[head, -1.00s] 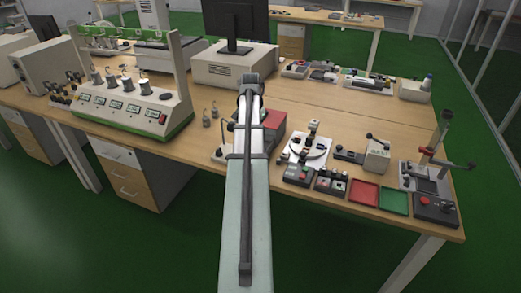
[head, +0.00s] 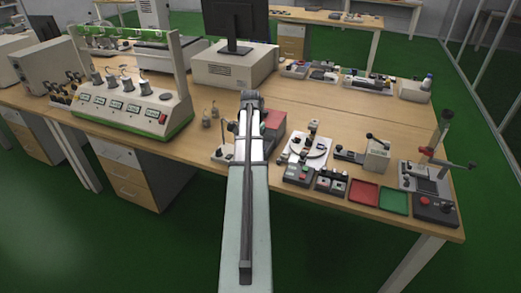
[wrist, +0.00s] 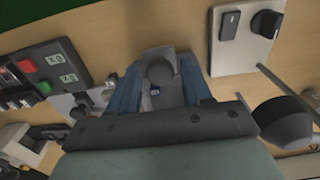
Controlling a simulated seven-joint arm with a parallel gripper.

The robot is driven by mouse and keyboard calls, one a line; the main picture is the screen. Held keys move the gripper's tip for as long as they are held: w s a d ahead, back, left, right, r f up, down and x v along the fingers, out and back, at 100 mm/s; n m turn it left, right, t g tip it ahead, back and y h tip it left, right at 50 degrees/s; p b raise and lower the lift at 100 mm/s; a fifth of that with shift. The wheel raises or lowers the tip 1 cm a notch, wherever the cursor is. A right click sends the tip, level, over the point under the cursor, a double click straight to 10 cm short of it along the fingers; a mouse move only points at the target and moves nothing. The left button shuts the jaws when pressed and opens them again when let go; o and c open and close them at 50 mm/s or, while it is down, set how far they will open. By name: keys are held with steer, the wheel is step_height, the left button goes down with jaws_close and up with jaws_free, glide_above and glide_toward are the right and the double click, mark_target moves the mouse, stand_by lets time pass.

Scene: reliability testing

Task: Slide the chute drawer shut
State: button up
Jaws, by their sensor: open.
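My gripper's two blue fingers (wrist: 160,88) show in the wrist view, spread apart and open. Between them is a grey part with a round dark knob (wrist: 159,70), which looks like the chute drawer's front; I cannot tell if the fingers touch it. How far the drawer stands out is hidden by my gripper's dark body. In the head view my arm runs up the middle and hides my fingertips and the drawer. A red-topped grey box (head: 273,123) shows partly behind the arm.
A button box (wrist: 45,78) lies left of my gripper in the wrist view. A pale plate with a switch and dial (wrist: 246,38) lies right, near a dark round part (wrist: 284,121). Red (head: 363,192) and green (head: 394,201) trays lie at the table's front right.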

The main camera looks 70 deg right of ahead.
steer(key=c, duration=0.6)
steer(key=shift+o, duration=0.2)
steer(key=shift+d, duration=5.85)
steer(key=o, duration=0.6)
steer(key=shift+c, duration=0.2)
steer(key=shift+r, duration=0.1)
step_height(320, 180, up, 5)
steer(key=shift+f, duration=0.1)
